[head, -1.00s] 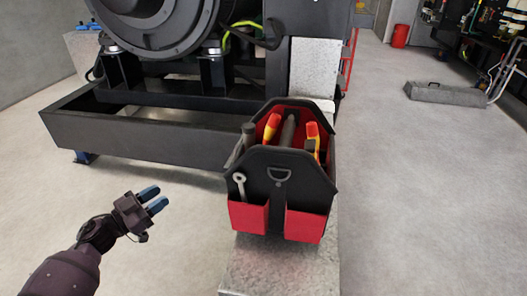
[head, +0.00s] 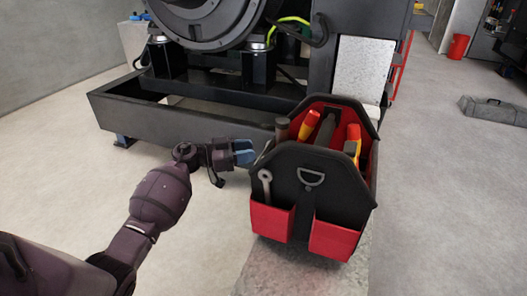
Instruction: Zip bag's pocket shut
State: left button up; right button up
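The tool bag (head: 325,180) is black with a red lining and stands upright on a pale block, right of the picture's middle. Two red outer pockets (head: 271,220) (head: 334,239) show on its near side, with a D-ring above them. I cannot make out a zip or its pull. My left gripper (head: 243,152) has blue fingertips and points right, close to the bag's left side. Its fingers overlap in this view, so I cannot tell whether they are apart or touch the bag. My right gripper is not in view.
A wrench (head: 265,184) sticks up from the left pocket. Orange-handled tools (head: 310,124) stand inside the bag. The black genset frame (head: 190,125) lies behind. A grey case (head: 494,109) lies on the floor at the right. The floor right of the bag is clear.

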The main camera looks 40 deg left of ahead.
pick_arm(q)
jog(key=shift+b+x, duration=0.4)
jog(key=shift+x, duration=1.75)
grip_shut()
